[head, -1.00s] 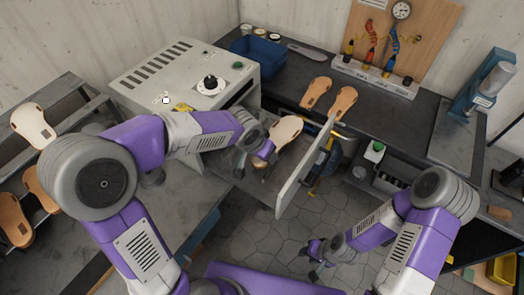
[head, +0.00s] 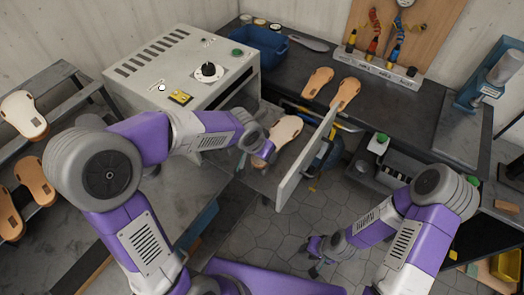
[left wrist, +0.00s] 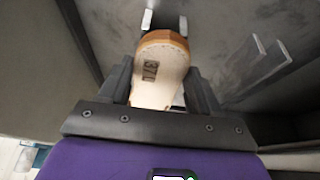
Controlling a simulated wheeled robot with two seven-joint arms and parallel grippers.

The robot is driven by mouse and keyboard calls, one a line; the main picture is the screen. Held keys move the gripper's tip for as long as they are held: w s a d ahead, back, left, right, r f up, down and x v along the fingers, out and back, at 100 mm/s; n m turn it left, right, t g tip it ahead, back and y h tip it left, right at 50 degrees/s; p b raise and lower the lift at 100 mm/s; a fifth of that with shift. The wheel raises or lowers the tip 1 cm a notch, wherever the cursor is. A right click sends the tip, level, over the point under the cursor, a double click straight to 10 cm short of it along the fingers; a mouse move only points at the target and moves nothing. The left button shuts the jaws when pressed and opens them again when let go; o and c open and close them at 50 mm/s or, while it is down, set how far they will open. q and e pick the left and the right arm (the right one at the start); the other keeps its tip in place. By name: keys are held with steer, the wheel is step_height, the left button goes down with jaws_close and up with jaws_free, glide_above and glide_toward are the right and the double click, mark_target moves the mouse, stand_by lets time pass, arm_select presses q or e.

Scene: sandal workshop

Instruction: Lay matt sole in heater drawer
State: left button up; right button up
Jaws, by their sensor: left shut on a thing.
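My left gripper (head: 262,150) is shut on a pale-topped sole with a brown edge (head: 285,130), over the open heater drawer (head: 305,163). In the left wrist view the sole (left wrist: 160,72) sits between the fingers, with a dark size mark on its pale face and grey metal beyond it. I cannot tell whether it touches the drawer floor. The grey heater (head: 185,65) has a black dial on top. My right gripper (head: 318,260) hangs low above the floor, empty, and its fingers look apart.
Two brown soles (head: 318,82) lie on the dark bench behind the drawer, by a blue bin (head: 258,45). A rack at left holds a pale sole (head: 24,115) and brown ones (head: 36,181). A tool board stands at the back. The tiled floor in front is clear.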

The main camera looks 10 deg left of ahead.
arm_select(q)
steer(key=shift+f+b, duration=0.2)
steer(key=shift+b, duration=0.1)
steer(key=o, duration=1.2)
steer(key=p+v, duration=0.2)
steer(key=v, duration=0.5)
steer(key=shift+s+r, duration=0.1)
steer(key=shift+r, duration=0.15)
